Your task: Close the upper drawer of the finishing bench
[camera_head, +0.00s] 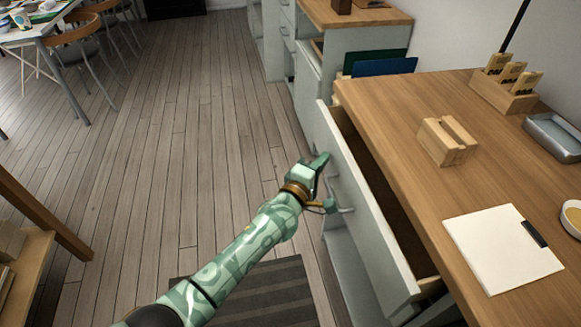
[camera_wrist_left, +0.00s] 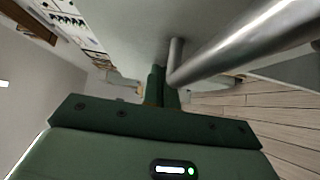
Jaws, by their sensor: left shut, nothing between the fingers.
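The upper drawer (camera_head: 372,232) of the finishing bench (camera_head: 400,120) stands open in the head view, its pale front pulled out from under the wooden top. A dark gap shows between the front and the bench. My left gripper (camera_head: 324,180) is at the outer face of the drawer front, by its metal handle (camera_head: 346,210). In the left wrist view the gripper (camera_wrist_left: 160,85) is shut and empty. Its fingertips point at the pale drawer front (camera_wrist_left: 130,30), beside the handle bar (camera_wrist_left: 235,45). Whether the tips touch the front I cannot tell. My right gripper is out of view.
On the bench top are a wooden block (camera_head: 446,142), a white pad (camera_head: 502,250), a wooden holder (camera_head: 504,92) and a grey tray (camera_head: 553,136). A dark striped mat (camera_head: 262,290) lies on the floor. A wooden shelf unit (camera_head: 30,255) stands at left; the floor between is clear.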

